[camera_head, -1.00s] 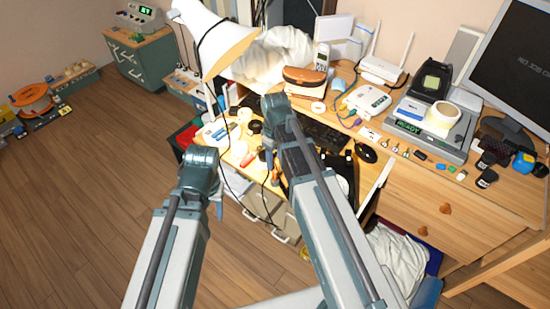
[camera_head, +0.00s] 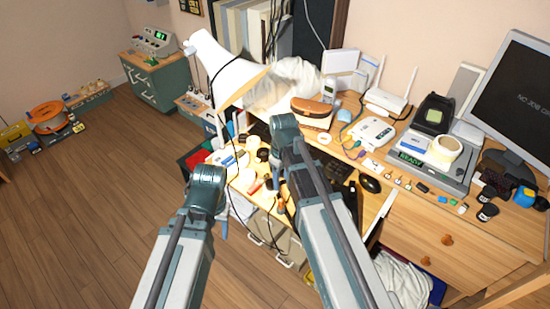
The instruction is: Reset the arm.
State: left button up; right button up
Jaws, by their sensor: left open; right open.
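My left arm comes up from the bottom; its gripper (camera_head: 223,228) hangs below the grey wrist joint, left of the desk and over the floor. Only a small bluish finger part shows. My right arm reaches over the front of the desk (camera_head: 480,227). Its gripper (camera_head: 281,197) points down among the small things at the desk's left part and is mostly hidden behind the arm. Both grippers are open and I see nothing held in them.
A white lamp (camera_head: 222,68), a black keyboard (camera_head: 338,166), a mouse (camera_head: 370,184), a white cordless phone (camera_head: 328,88), a grey scale-like device (camera_head: 428,165) and a monitor (camera_head: 520,85) crowd the desk. Open wooden floor (camera_head: 80,220) lies to the left.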

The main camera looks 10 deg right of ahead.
jog(key=shift+a, duration=0.1)
jog(key=s+a+r+m+h+p, duration=0.1)
jog(key=s+a+r+m+p, duration=0.1)
jog(key=s+a, duration=0.8)
jog(key=s+m, duration=0.1)
jog(key=s, duration=0.3)
jog(key=shift+s+a+r+m+p, duration=0.15)
jog(key=shift+r+m+p, duration=0.15)
jog(key=shift+r+m, duration=0.1)
